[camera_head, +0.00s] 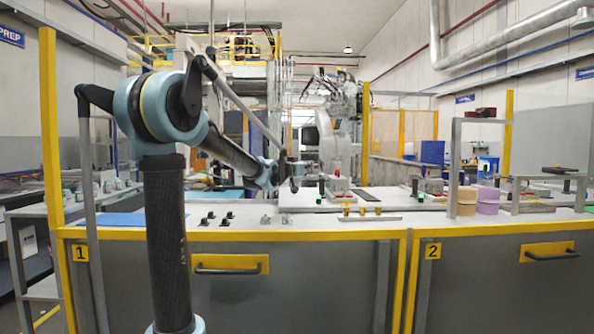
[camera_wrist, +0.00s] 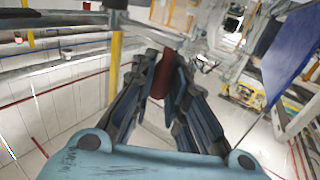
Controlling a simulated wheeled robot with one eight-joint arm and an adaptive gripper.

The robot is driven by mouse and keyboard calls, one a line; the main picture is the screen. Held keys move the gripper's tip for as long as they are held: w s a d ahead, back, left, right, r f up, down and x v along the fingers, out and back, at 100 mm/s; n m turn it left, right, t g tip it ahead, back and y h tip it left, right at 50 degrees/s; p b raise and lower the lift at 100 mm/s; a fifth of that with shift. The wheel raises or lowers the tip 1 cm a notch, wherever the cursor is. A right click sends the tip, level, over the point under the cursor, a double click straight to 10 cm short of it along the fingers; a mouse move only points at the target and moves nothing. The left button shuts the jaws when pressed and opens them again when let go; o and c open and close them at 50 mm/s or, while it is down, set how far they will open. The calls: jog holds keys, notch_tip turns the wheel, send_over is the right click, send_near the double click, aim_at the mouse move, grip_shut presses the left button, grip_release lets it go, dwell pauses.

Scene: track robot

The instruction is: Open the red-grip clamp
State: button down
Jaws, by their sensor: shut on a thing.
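My gripper (camera_head: 295,182) is at the end of my arm, over the back part of bench 1. In the wrist view my gripper (camera_wrist: 164,82) has its dark fingers on both sides of a dark red grip (camera_wrist: 162,74), shut on it. The grip stands out lengthwise between the fingers. The clamp's body and its base are hidden or too small to make out in the head view. I cannot tell the lever's angle.
Bench 1 (camera_head: 250,234) holds small black parts (camera_head: 217,219), a blue mat (camera_head: 115,219) and a red-and-grey fixture (camera_head: 340,184) right of my gripper. Bench 2 carries purple rolls (camera_head: 487,200) and a grey frame (camera_head: 455,165). A blue panel (camera_wrist: 293,50) shows at right in the wrist view.

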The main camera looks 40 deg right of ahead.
jog(key=shift+w, duration=0.15)
jog(key=c, duration=1.6)
grip_release()
jog(key=shift+a, duration=0.1)
jog(key=shift+o, duration=0.2)
jog(key=v, duration=1.2)
jog(key=shift+w, duration=0.1)
